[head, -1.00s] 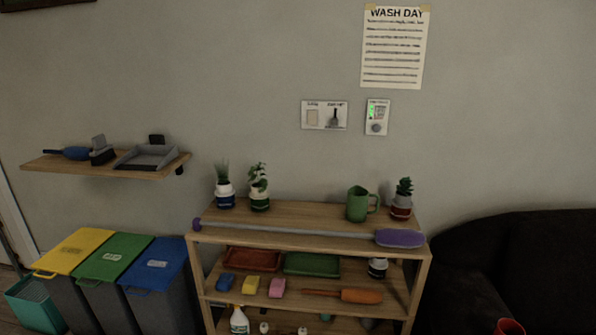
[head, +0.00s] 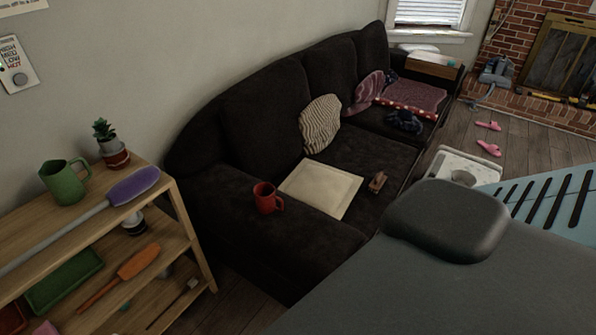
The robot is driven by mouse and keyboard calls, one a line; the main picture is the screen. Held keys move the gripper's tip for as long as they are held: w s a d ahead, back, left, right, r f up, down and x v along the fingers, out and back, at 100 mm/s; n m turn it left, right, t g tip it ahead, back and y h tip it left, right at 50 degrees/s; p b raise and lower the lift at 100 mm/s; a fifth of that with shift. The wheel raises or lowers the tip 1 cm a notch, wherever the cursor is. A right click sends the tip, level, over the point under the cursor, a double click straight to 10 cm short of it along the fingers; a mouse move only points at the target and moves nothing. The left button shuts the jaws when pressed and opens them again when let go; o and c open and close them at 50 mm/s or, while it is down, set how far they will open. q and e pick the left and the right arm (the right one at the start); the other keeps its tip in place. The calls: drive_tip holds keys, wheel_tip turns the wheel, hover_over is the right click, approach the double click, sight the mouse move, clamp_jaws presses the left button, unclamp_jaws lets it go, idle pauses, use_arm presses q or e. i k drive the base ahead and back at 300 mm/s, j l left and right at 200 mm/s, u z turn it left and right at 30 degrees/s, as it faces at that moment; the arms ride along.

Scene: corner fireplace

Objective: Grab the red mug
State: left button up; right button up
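The red mug (head: 266,198) stands upright on the near left part of the dark sofa (head: 255,120), by its left armrest. Its handle points to the right. A cream flat cushion or pad (head: 321,188) lies just to the right of the mug. Neither of my grippers shows in the head view.
A dark grey padded surface (head: 420,290) fills the lower right. Pink slippers (head: 489,148) lie on the floor.

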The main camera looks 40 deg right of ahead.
sight(270, 201)
drive_tip(key=i+j+z, duration=0.1)
drive_tip(key=z, duration=0.3)
drive_tip(key=i+j+z, duration=0.15)
drive_tip(key=z, duration=0.25)
drive_tip(key=i+j+z, duration=0.1)
drive_tip(key=j+z, duration=0.15)
drive_tip(key=z, duration=0.15)
drive_tip(key=i+j+z, duration=0.15)
drive_tip(key=j+z, duration=0.15)
drive_tip(key=z, duration=0.15)
drive_tip(key=i+j+z, duration=0.15)
drive_tip(key=j+z, duration=0.45)
drive_tip(key=i+j+z, duration=0.2)
drive_tip(key=j, duration=0.25)
drive_tip(key=i, duration=0.4)
